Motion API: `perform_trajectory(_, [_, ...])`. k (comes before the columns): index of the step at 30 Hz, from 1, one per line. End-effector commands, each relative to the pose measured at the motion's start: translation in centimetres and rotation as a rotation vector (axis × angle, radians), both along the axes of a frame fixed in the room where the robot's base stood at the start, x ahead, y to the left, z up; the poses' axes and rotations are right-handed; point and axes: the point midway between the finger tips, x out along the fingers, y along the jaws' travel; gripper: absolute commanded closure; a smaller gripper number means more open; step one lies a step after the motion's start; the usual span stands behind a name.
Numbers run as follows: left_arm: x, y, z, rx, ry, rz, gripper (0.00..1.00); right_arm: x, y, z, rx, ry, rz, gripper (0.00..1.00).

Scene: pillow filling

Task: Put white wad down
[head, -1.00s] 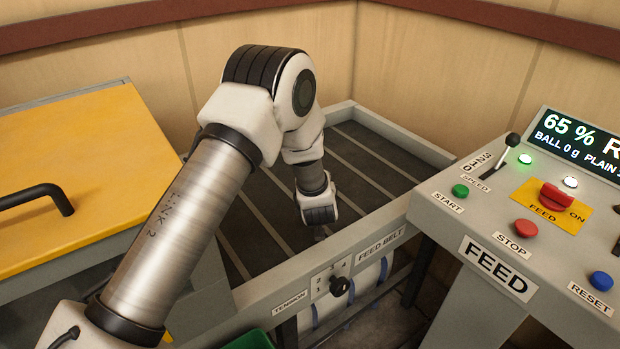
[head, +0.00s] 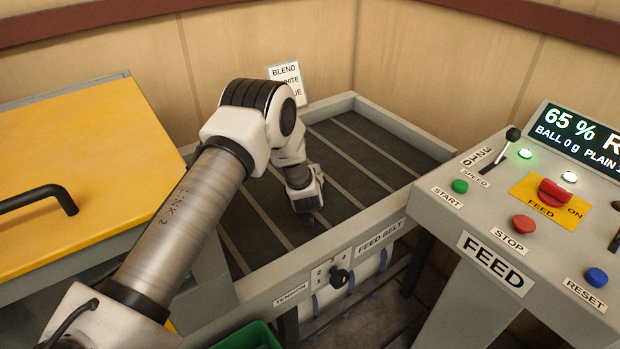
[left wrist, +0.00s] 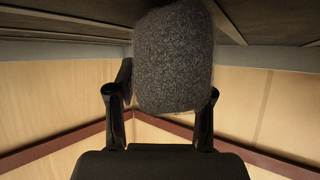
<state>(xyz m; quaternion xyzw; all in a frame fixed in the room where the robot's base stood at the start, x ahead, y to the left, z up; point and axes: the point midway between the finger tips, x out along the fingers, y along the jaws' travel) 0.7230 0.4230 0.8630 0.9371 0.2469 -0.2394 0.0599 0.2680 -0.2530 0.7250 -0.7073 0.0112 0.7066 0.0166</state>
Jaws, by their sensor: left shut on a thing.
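A fuzzy wad (left wrist: 174,58), looking dark grey rather than white, is between the two black fingers of my left gripper (left wrist: 160,105) in the left wrist view. The gripper is shut on it. In the head view my left gripper (head: 310,212) points down over the dark slatted feed belt (head: 375,160). I cannot make out the wad there; the gripper hides it. The wrist view shows belt surface beyond the wad, but I cannot tell whether they touch. My right gripper is not in view.
The belt looks empty around my gripper, inside a raised grey frame (head: 395,128). A FEED console (head: 470,215) with lever and buttons stands at right. A yellow lid (head: 90,150) with a black handle is at left. A BLEND sign (head: 284,74) is on the back wall.

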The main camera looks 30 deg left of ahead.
Motion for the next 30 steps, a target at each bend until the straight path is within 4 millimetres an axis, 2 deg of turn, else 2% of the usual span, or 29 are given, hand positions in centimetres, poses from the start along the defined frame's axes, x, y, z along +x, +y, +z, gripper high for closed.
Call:
perform_trajectory(6, [0.0,0.0,-0.6,0.0,-0.001,0.0,0.88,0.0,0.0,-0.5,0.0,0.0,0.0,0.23])
perform_trajectory(7, [0.0,0.0,-0.6,0.0,-0.001,0.0,0.42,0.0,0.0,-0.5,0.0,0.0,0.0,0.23])
perform_trajectory(9, [0.0,0.0,-0.6,0.0,-0.001,0.0,0.23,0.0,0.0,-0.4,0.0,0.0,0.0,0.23])
perform_trajectory(19, [0.0,0.0,-0.4,0.0,0.0,0.0,0.23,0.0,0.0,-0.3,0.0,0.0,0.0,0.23])
perform_trajectory(23, [0.0,0.0,1.2,0.0,-0.001,0.0,0.23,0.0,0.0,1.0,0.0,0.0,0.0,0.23])
perform_trajectory(25, [-0.9,-0.6,1.2,-0.001,0.002,-0.001,0.23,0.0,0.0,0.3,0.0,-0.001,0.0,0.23])
perform_trajectory(30, [-4.4,-2.6,3.3,-0.001,0.001,-0.002,0.23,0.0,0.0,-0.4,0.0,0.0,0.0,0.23])
